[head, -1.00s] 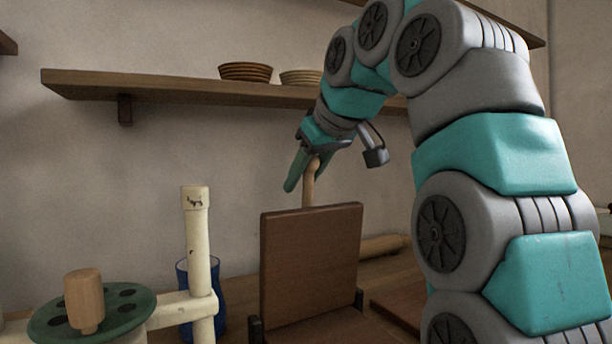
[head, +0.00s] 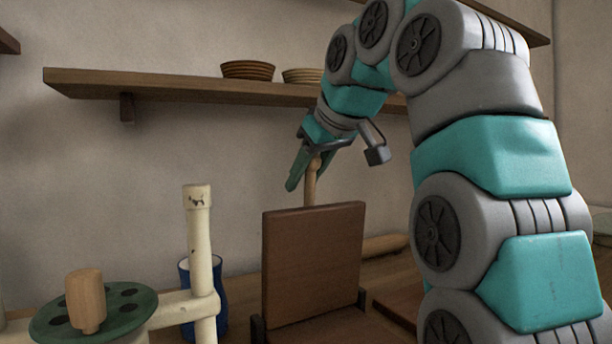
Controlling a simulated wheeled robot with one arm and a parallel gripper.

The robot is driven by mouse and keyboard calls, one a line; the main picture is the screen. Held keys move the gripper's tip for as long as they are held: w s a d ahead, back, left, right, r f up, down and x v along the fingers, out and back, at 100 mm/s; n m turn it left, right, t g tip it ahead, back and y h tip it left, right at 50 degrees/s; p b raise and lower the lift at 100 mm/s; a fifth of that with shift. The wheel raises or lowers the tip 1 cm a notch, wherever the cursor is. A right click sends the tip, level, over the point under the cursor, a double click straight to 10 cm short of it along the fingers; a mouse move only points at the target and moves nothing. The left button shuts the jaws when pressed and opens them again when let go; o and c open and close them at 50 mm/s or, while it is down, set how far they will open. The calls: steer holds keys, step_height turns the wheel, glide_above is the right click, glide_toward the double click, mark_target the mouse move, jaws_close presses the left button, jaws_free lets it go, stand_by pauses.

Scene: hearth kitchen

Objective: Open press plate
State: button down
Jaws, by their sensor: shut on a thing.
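The wooden press plate (head: 313,262) stands near upright on its hinge, above the flat wooden press base (head: 338,330) at the bottom of the view. A light wooden handle (head: 311,190) rises behind the plate's top edge. My gripper (head: 311,164) is shut on the upper end of this handle. The lower part of the handle is hidden behind the plate.
A green disc with a wooden knob (head: 86,300) and a cream post (head: 201,260) stand at left. A blue cup (head: 185,272) is behind the post. A rolling pin (head: 385,245) lies behind right. A shelf (head: 160,87) with bowls (head: 248,70) runs above.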

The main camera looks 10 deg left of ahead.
steer(key=shift+a+f, duration=0.15)
steer(key=shift+f, duration=0.1)
steer(key=c, duration=0.7)
jaws_free()
steer(key=shift+c, duration=0.2)
steer(key=shift+o, duration=1.1)
steer(key=shift+r, duration=0.1)
steer(key=shift+r, duration=0.2)
steer(key=shift+s+d+r, duration=0.2)
steer(key=shift+s+d, duration=0.05)
steer(key=s+d+b, duration=0.2)
steer(key=s+d, duration=0.5)
steer(key=s, duration=0.3)
steer(key=shift+b, duration=0.35)
